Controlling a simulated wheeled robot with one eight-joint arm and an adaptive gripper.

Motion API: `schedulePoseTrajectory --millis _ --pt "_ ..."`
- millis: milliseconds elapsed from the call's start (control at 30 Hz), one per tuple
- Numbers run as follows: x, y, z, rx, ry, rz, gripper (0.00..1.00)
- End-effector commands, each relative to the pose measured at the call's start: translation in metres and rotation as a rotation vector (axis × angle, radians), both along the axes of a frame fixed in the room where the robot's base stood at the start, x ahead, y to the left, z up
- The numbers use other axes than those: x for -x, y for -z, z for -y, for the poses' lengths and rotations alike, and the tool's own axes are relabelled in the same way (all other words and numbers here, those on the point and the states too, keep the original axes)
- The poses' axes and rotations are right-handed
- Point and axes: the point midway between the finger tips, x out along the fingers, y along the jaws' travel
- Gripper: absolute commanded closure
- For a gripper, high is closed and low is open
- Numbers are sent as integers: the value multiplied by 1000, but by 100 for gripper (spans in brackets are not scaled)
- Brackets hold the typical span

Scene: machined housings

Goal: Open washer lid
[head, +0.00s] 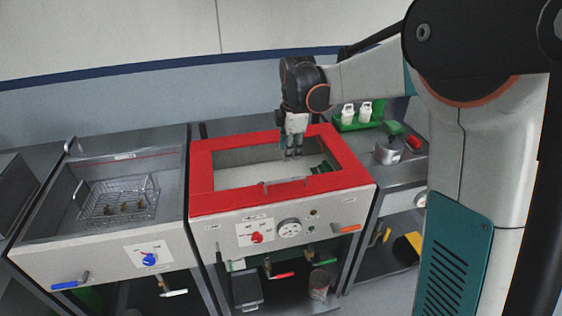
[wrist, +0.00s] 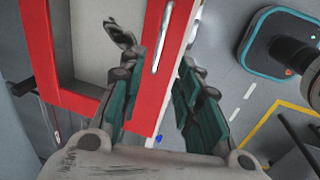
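The washer lid is a red frame (head: 205,172) around a pale, glassy-looking centre, lying flat on the middle unit. Its metal handle (head: 285,183) runs along the front edge. In the wrist view the lid's red edge (wrist: 151,85) and handle (wrist: 163,38) appear between the spread fingers. My gripper (head: 293,155) points down over the lid, behind the handle in the head picture. It also shows in the wrist view (wrist: 155,75), open and empty. I cannot tell its exact height above the lid.
A sink with a wire basket (head: 118,200) stands left. A green tray (head: 357,121) with white bottles and a metal pot (head: 388,151) are on the right counter.

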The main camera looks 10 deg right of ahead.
Motion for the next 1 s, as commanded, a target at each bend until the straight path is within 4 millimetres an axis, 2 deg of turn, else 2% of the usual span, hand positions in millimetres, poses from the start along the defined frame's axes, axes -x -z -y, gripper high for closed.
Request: schedulePoseTrajectory --millis 167,500,700,833,1000 --pt "-4 19 0 1 -3 -1 69" --pt "-16 84 0 0 -1 0 69" --pt "-23 116 0 0 -1 0 69" --pt "-25 128 0 0 -1 0 69" --pt "-26 134 0 0 -1 0 69"
